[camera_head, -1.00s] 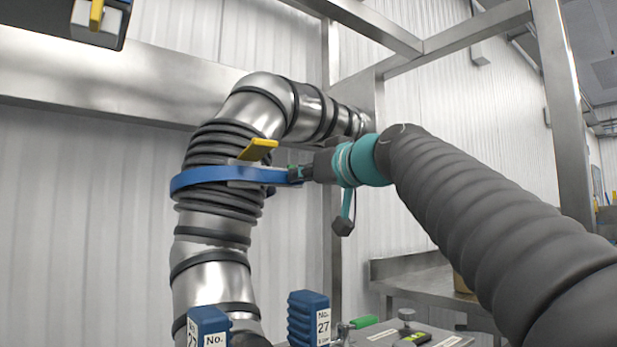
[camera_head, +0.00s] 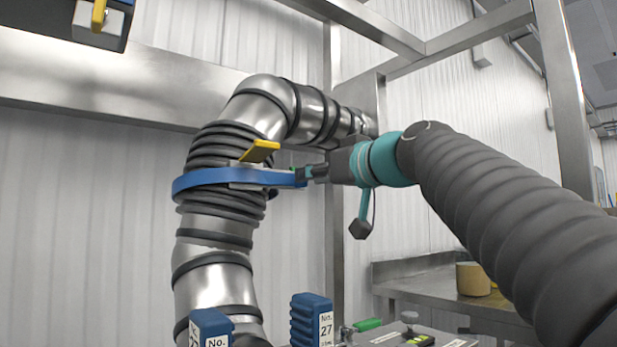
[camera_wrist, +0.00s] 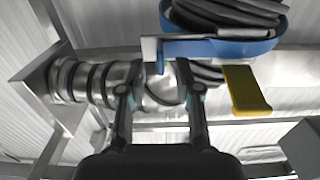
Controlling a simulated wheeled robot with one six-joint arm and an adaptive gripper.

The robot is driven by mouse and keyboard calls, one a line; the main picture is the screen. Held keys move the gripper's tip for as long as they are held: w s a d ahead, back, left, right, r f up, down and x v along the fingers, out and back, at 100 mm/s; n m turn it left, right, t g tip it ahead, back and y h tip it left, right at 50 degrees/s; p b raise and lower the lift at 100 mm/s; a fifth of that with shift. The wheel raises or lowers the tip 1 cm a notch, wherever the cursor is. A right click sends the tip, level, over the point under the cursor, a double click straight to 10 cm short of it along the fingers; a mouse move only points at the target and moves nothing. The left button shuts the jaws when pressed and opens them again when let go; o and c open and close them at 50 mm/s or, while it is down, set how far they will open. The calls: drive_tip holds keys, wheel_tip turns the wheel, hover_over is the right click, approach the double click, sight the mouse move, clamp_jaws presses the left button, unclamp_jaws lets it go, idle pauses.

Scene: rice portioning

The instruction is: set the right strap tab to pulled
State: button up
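A blue strap (camera_head: 205,180) runs around the ribbed sleeve of a metal duct. Its blue right end, the tab (camera_head: 290,179), points toward my gripper (camera_head: 308,173). In the wrist view, the strap (camera_wrist: 215,48) is at the top, with a short blue piece (camera_wrist: 160,58) hanging from it. My gripper (camera_wrist: 158,78) has its two fingers apart there, with the duct visible through the gap. The fingertips are close to the tab, and I cannot tell if they touch it. A yellow lever (camera_head: 259,151) stands above the strap; it also shows in the wrist view (camera_wrist: 245,92).
The duct (camera_head: 215,280) rises and bends right toward a metal post. Blue blocks marked 27 (camera_head: 312,320) stand below. A metal bench (camera_head: 425,285) with a tan container (camera_head: 473,279) is at right. A dark box (camera_head: 65,22) hangs at upper left.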

drive_tip(key=v, duration=0.9)
drive_tip(key=shift+s, duration=0.2)
drive_tip(key=shift+d, duration=0.15)
